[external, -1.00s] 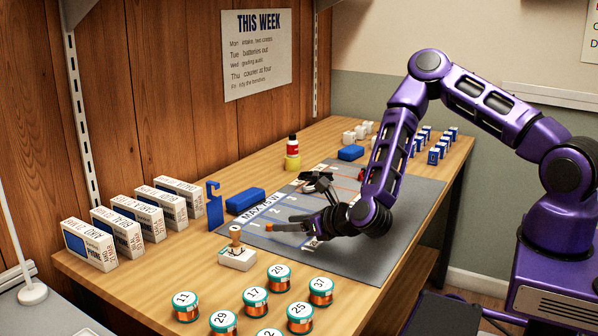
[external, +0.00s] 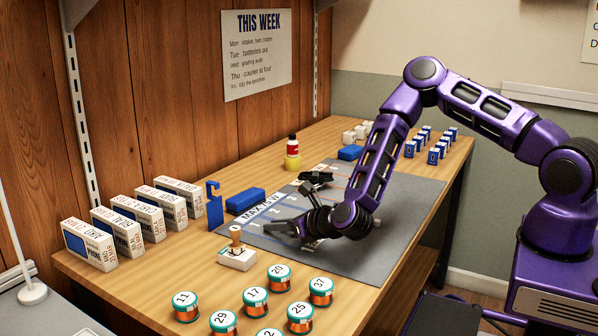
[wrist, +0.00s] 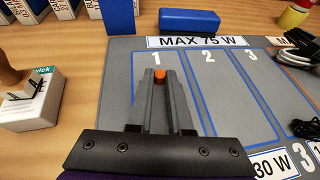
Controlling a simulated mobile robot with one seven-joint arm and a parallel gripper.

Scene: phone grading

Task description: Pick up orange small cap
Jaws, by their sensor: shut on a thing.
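A small orange cap (wrist: 159,75) sits between the tips of my gripper's fingers in the wrist view. My gripper (wrist: 160,80) is shut on it, over the lane marked 1 on the grey mat (wrist: 125,60). In the external view my gripper (external: 290,228) is low at the near left part of the mat. The cap cannot be made out there. I cannot tell whether the cap touches the mat.
A blue block (external: 245,201) and a blue stand (external: 214,206) are beyond the mat. A stamp on a white box (external: 237,257) is at its left. Black cables (external: 316,179) lie on the mat.

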